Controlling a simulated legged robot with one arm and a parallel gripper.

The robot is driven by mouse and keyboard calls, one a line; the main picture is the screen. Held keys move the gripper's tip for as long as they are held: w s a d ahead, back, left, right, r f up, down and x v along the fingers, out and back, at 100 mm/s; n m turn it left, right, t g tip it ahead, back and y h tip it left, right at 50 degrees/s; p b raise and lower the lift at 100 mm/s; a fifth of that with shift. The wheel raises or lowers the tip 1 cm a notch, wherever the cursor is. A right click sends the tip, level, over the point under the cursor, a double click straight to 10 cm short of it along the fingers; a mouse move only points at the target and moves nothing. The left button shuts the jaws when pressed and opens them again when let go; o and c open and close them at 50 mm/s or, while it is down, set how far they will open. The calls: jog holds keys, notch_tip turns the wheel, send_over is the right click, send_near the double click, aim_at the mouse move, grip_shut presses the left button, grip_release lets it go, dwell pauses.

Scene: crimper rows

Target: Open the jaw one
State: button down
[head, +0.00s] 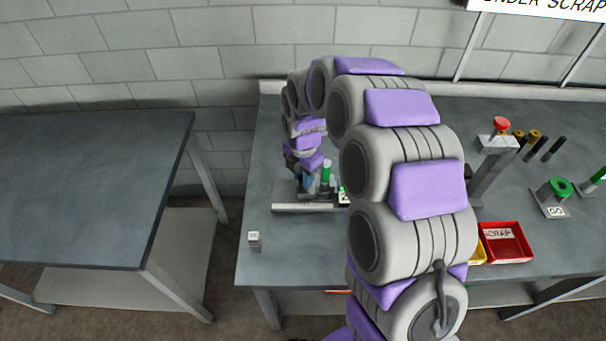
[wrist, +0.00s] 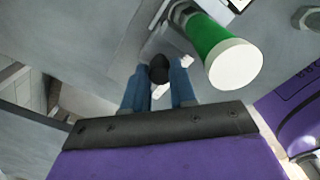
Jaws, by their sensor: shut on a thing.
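My gripper (wrist: 157,88) shows two blue fingers in the wrist view, shut on a dark, round-ended knob (wrist: 158,68) between them. In the head view my gripper (head: 306,182) is low over a small grey fixture (head: 290,207) on the bench and hides part of it. A green cylinder with a white end (wrist: 225,52) stands just right of the fingers, apart from them. It also shows in the head view (head: 326,172). I cannot tell from these views how far the jaw is open.
The grey bench (head: 300,250) carries a small pale block (head: 254,240), a red scrap bin (head: 506,243), a stand with a red knob (head: 501,125) and a green ring on a labelled base (head: 558,190). A separate table (head: 80,190) is at the left, with a gap between. My arm hides the bench middle.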

jog(key=shift+w+a+r+p, duration=0.1)
jog(key=shift+a+r+p, duration=0.1)
jog(key=shift+a+p, duration=0.75)
jog(key=shift+a+f, duration=0.1)
jog(key=shift+a, duration=0.25)
jog(key=c, duration=1.2)
grip_release()
jog(key=shift+d, duration=0.1)
notch_tip(320, 180, up, 17)
jog(key=p, duration=0.3)
